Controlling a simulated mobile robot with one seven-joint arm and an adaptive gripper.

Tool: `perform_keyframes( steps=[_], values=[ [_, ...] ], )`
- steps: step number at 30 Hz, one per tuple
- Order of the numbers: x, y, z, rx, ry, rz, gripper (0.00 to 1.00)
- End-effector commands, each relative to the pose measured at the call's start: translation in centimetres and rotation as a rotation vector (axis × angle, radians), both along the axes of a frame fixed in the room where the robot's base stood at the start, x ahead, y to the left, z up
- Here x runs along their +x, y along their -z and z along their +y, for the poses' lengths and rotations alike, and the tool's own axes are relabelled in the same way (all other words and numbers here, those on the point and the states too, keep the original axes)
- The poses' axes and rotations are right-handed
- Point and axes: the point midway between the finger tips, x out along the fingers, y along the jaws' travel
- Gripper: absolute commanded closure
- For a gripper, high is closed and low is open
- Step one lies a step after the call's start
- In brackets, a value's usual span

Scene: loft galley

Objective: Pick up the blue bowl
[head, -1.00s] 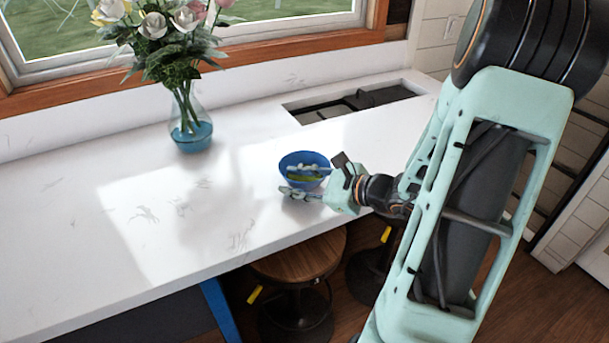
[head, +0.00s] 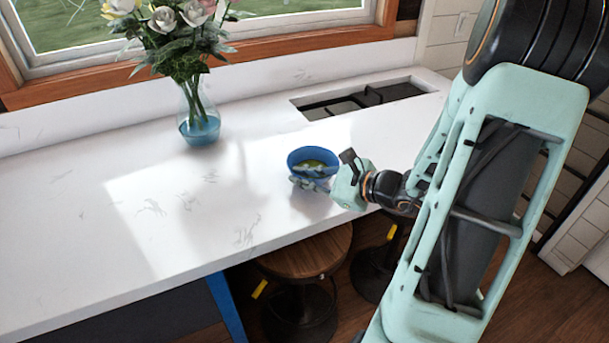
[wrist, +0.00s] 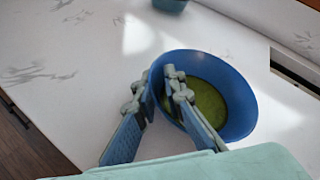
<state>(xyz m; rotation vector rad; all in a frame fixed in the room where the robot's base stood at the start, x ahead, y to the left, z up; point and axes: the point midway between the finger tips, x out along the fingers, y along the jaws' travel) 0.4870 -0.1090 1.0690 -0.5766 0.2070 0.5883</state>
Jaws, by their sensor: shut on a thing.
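The blue bowl (head: 313,157) is at the right part of the white counter in the head view, in front of the window wall. It has a yellow-green inside and fills the middle right of the wrist view (wrist: 238,110). My gripper (head: 316,178) reaches in from the right and is shut on the near-left wall of the bowl. In the wrist view, one finger of my gripper (wrist: 158,92) is outside the wall and the other is inside the bowl. I cannot tell whether the bowl's base touches the counter.
A glass vase (head: 199,125) of flowers with blue at its base stands on the counter (head: 110,220) at the back left. A recessed dark hob (head: 360,98) lies behind the bowl. Wooden stools (head: 305,255) stand below the front edge. The counter's left part is clear.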

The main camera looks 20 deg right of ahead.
Motion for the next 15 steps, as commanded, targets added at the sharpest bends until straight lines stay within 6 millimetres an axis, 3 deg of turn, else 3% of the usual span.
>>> perform_keyframes(
  steps=[9,15],
  values=[
    [0.1,-3.2,0.0,-0.008,-0.001,-0.007,1.00],
    [-3.2,-7.4,-1.5,-0.008,0.002,-0.007,1.00]
  ],
)
